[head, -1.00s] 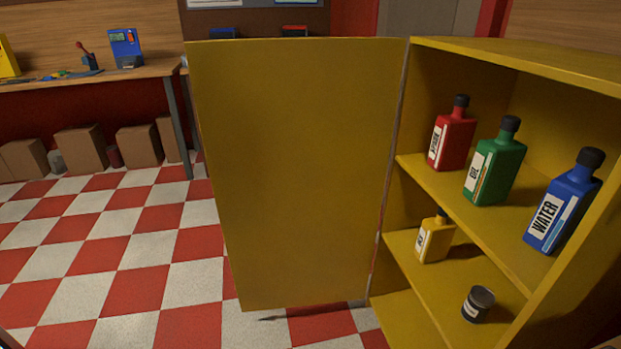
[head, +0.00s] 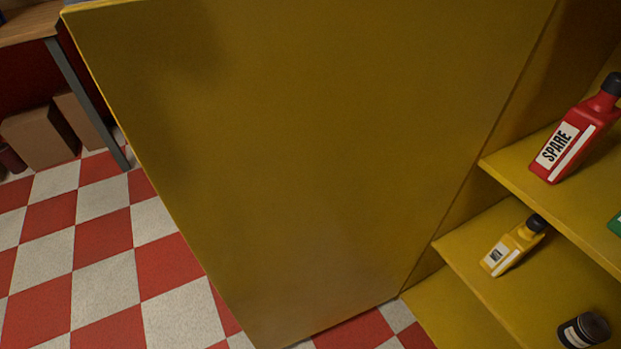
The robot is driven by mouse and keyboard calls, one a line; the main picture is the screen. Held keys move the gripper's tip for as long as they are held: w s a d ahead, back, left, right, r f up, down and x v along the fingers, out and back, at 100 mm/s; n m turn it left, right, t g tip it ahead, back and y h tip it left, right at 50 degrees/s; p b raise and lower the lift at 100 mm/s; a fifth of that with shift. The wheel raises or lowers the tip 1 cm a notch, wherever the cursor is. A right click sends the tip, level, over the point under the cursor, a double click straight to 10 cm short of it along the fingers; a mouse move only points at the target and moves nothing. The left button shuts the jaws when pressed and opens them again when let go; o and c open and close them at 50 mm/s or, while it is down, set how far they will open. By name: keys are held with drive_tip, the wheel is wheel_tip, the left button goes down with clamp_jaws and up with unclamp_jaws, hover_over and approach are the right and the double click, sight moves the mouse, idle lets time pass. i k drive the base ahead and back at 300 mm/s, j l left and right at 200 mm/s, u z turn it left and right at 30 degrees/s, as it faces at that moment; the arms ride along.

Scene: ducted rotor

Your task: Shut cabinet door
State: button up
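The yellow cabinet door (head: 300,150) stands wide open in the head view and fills the middle of the picture. Its hinge edge runs down its right side, where it meets the cabinet. The yellow cabinet (head: 470,252) is at the right, with its shelves exposed. A red bottle labelled SPARE (head: 577,135) stands on the upper shelf, with part of a green bottle (head: 615,222) at the picture's right edge. A small yellow bottle (head: 514,246) and a dark can (head: 583,330) are on the shelf below. My gripper is not in view.
The red and white checkered floor (head: 105,260) is clear to the left of the door. A workbench leg (head: 88,105) and cardboard boxes (head: 40,138) stand at the upper left, behind the door.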

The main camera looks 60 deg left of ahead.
sight(308, 155)
drive_tip(key=k+j, duration=0.1)
drive_tip(key=j, duration=1.25)
drive_tip(key=k+j, duration=0.15)
drive_tip(key=j, duration=0.55)
drive_tip(key=k+j, duration=0.1)
drive_tip(key=j, duration=0.55)
drive_tip(key=k+j+u, duration=0.1)
drive_tip(key=j+u, duration=0.15)
drive_tip(key=j, duration=0.45)
drive_tip(key=j+u, duration=0.2)
drive_tip(key=j, duration=0.5)
